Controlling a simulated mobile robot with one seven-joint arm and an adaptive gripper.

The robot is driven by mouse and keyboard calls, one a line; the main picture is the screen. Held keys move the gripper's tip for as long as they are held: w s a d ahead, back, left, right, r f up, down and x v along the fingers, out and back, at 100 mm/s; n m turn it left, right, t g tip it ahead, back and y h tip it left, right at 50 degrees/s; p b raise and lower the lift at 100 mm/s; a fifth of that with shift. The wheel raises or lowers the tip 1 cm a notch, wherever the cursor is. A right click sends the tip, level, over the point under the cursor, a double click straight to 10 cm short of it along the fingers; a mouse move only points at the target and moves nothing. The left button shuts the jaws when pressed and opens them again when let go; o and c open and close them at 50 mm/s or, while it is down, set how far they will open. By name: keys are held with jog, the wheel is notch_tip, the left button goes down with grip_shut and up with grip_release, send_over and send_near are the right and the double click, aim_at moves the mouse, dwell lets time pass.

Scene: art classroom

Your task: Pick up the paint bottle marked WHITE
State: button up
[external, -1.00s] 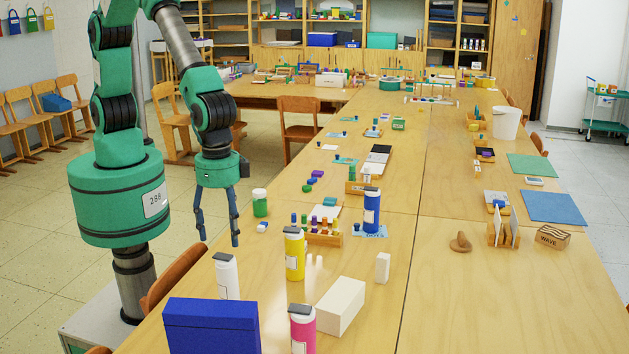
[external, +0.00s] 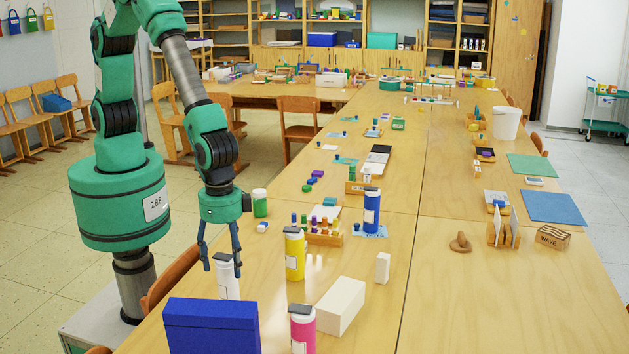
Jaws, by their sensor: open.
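The white paint bottle (external: 228,283) with a dark grey cap stands upright near the table's left edge, behind the blue box; its label is too small to read from here. My gripper (external: 222,269) points down with its fingers spread, one at each side of the bottle's top in the picture. It is open and holds nothing. I cannot tell from this one view whether the fingers are truly around the cap or a little behind it. The bottle's lower part is partly hidden by the blue box.
A blue box (external: 210,327) stands in front of the bottle. A yellow bottle (external: 294,255), a pink bottle (external: 302,332) and a white block (external: 340,306) stand to the right.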

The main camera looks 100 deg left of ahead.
aim_at(227, 276)
dwell(0.3)
jog(key=shift+s+f+b, duration=0.1)
jog(key=shift+f+b, duration=0.6)
jog(key=shift+f, duration=1.85)
jog(key=shift+c, duration=0.3)
grip_shut()
jog(key=shift+r, duration=0.15)
